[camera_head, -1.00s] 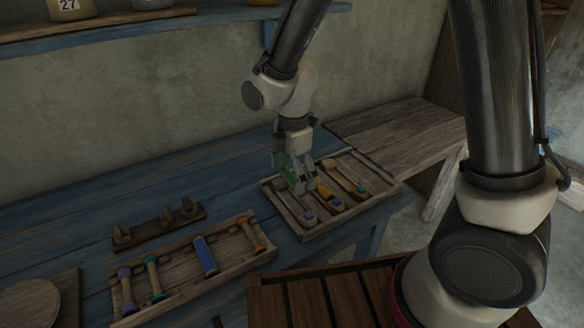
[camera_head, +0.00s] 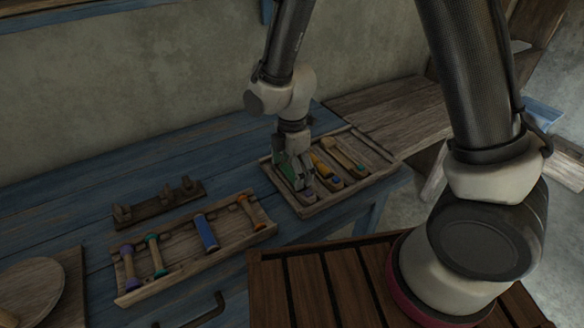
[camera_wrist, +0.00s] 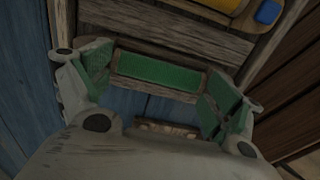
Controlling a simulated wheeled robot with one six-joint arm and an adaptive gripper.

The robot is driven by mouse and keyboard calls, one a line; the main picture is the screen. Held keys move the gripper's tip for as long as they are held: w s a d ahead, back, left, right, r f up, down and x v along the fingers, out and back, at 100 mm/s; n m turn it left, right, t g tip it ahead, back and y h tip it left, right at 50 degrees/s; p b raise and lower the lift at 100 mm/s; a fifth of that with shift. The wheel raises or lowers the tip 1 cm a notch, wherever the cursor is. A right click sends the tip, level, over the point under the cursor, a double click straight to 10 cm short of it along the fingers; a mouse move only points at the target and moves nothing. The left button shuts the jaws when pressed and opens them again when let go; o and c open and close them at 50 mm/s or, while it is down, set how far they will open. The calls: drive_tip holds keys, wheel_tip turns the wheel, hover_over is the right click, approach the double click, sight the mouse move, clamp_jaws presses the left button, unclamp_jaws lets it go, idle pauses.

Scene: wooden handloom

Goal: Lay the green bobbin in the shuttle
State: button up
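The green bobbin (camera_wrist: 158,70) lies crosswise between my two fingertips in the wrist view. My gripper (camera_head: 296,178) is at the left part of the shuttle tray (camera_head: 308,212); its fingers (camera_wrist: 160,80) meet the bobbin's two ends and appear shut on it. The finger pads are also green. The left shuttle (camera_head: 309,195), with a purple tip, is below and partly hidden by the gripper. Whether the bobbin touches this shuttle's bed cannot be told.
A shuttle with yellow thread and a blue tip (camera_head: 325,170) lies beside the gripper, with another shuttle (camera_head: 345,155) further right. A rack with a blue bobbin (camera_head: 206,233) and several others stands left. A pegged wooden stand (camera_head: 157,207) is behind it.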

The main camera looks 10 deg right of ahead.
drive_tip(key=shift+o, duration=0.6)
wheel_tip(320, 180, up, 12)
